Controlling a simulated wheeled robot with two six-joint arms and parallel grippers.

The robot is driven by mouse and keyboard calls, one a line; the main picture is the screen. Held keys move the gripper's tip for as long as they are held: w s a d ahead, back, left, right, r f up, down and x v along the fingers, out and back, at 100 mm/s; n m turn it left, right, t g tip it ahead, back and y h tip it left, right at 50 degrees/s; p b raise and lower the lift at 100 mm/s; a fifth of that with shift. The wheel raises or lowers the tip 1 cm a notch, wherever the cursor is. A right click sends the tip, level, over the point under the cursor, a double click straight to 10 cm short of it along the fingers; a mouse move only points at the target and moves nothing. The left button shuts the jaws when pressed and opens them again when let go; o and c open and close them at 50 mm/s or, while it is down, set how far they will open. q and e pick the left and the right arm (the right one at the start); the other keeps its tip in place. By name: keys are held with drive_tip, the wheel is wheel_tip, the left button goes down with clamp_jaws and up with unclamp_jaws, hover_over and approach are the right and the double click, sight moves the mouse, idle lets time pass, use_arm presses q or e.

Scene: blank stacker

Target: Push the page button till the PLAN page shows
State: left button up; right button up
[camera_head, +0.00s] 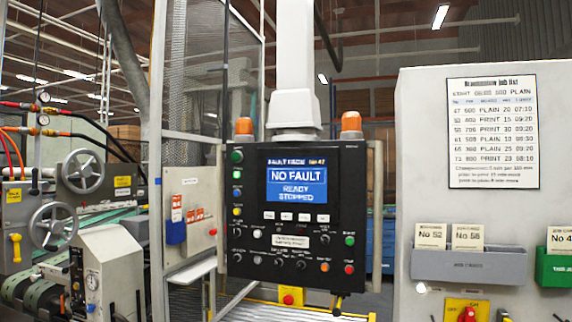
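A black control panel (276,255) hangs from a white column in the middle of the view. Its blue screen (297,187) reads "NO FAULT", "READY", "STOPPED"; the word PLAN does not show on it. A row of small pale buttons (296,216) sits just under the screen. Coloured buttons run down the panel's left edge, among them a green one (237,156). More buttons and knobs sit lower down. The labels are too small to read, so I cannot tell which one is the page button. Neither of my grippers is in view.
Orange lamps (351,121) top the panel. On the right, a grey cabinet carries a job list (493,131), a grey card holder (468,267), a green holder (555,268) and a yellow switch plate (466,309). Machinery with handwheels (54,226) stands left. Nothing blocks the panel's front.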

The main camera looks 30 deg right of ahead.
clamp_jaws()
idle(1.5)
